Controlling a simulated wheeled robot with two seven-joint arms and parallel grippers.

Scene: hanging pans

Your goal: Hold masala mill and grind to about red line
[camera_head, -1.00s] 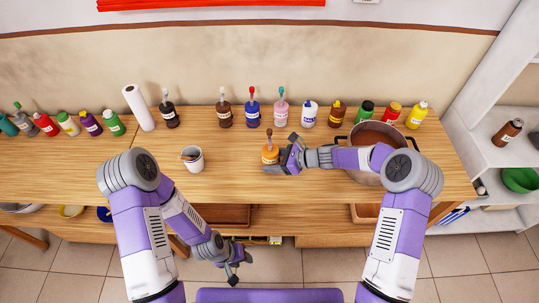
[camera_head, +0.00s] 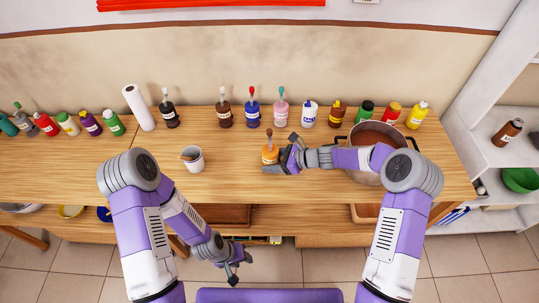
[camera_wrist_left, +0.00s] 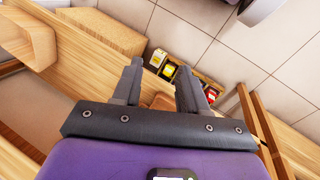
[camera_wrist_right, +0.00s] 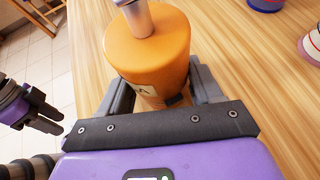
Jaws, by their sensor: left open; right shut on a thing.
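The orange masala mill (camera_head: 270,156) stands upright on the wooden table near its middle, with a pale grey shaft on top and a white label. It fills the upper part of the right wrist view (camera_wrist_right: 150,50). My right gripper (camera_head: 272,166) is shut on the mill, one finger on each side of its body. My left gripper (camera_head: 236,274) hangs below and in front of the table edge, open and empty. Its two fingers show apart in the left wrist view (camera_wrist_left: 155,80). I cannot make out a red line in these views.
A white cup (camera_head: 196,164) with brown contents stands left of the mill. Several bottles and a paper roll (camera_head: 139,108) line the back. A large pot (camera_head: 365,178) sits at the right, partly behind my right arm. The table between cup and mill is clear.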

